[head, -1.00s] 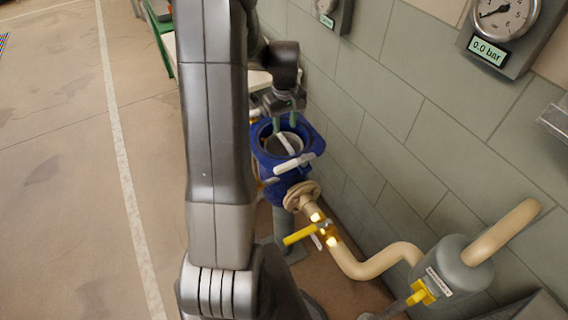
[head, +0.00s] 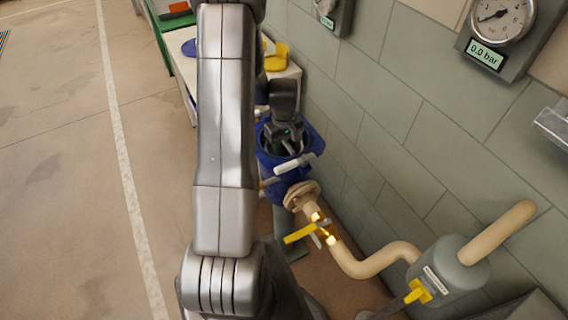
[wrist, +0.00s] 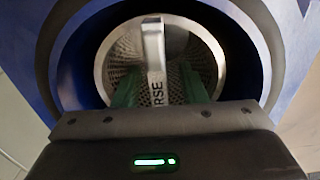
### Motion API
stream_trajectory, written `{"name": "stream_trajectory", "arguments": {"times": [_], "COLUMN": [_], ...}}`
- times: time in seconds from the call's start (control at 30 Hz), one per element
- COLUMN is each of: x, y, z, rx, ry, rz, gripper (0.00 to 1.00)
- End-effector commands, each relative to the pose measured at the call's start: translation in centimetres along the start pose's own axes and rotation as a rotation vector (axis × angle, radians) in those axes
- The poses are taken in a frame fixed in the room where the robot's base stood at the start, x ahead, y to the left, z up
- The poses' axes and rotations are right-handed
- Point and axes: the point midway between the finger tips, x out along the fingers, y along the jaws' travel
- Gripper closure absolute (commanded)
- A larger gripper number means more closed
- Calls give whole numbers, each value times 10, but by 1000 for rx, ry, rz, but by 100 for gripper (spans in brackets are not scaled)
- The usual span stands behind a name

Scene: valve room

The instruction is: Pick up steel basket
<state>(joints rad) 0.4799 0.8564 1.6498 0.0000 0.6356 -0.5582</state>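The steel basket (wrist: 215,60) sits inside a round blue housing (wrist: 258,45) and shows as a perforated cylinder in the wrist view. Its flat upright handle (wrist: 154,50), with the letters "RSE" readable, crosses the middle of the opening. My gripper (wrist: 158,88) reaches into the opening, with one green finger on each side of the handle. Gaps show between the fingers and the handle, so it looks open. In the head view my gripper (head: 286,142) is down in the mouth of the blue housing (head: 312,140) and hides most of the basket.
A white-handled part (head: 294,163) sticks out at the housing's front. Below it are a beige pipe (head: 375,264) and a yellow valve lever (head: 300,235). The tiled wall (head: 400,130) with gauges (head: 500,15) is close on the right. A white table (head: 180,45) stands behind. Open floor lies left.

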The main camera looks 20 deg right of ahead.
Motion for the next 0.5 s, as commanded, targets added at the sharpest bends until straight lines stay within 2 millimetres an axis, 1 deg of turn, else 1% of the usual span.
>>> {"name": "stream_trajectory", "arguments": {"times": [0.07, 0.1, 0.17, 0.2, 0.3, 0.5], "x": [0, 0, 0, 0, 0, 0], "y": [0, 0, 0, 0, 0, 0], "z": [0, 0, 0, 0, 0, 0], "rx": [0, 0, 0, 0, 0, 0], "ry": [0, 0, 0, 0, 0, 0], "rz": [0, 0, 0, 0, 0, 0], "gripper": [62, 64, 76, 83, 100, 100]}}
